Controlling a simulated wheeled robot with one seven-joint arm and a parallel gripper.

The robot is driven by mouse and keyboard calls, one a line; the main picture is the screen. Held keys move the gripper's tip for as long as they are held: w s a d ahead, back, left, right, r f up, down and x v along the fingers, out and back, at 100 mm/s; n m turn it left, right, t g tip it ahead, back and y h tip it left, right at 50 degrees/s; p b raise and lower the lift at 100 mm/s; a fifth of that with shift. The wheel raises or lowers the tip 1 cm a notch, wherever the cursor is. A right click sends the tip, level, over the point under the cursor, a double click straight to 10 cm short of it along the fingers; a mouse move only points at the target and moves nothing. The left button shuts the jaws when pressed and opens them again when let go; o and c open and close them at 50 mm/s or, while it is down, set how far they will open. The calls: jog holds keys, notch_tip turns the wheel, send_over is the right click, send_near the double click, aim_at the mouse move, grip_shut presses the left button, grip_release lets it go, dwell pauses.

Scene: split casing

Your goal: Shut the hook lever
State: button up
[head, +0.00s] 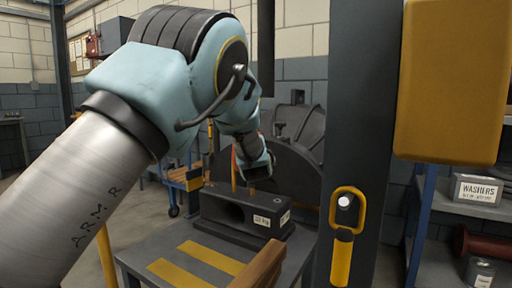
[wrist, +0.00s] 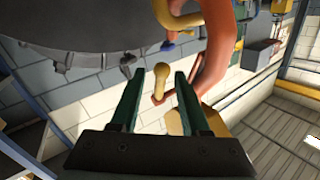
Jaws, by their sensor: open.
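My gripper (head: 255,172) is at the dark round casing (head: 297,125) in the head view, above a dark block with labels. In the wrist view my gripper (wrist: 160,88) is open, with its two dark green fingers apart. A tan knob-ended pin (wrist: 161,75) shows between the fingertips; I cannot tell whether they touch it. An orange-red curved piece (wrist: 212,60), possibly the hook lever, bends around to the right of the fingers. A yellow hooked part (wrist: 178,18) is above the pin. In the head view my arm hides much of this area.
A dark pillar (head: 362,120) stands right of my gripper, with a yellow looped handle (head: 342,262) and a yellow box (head: 450,80). The dark labelled block (head: 235,213) sits on a grey table (head: 150,255) with yellow stripes. A shelf at right holds a washers box (head: 477,190).

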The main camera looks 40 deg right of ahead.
jog(key=shift+x, duration=2)
jog(key=shift+a, duration=0.1)
grip_shut()
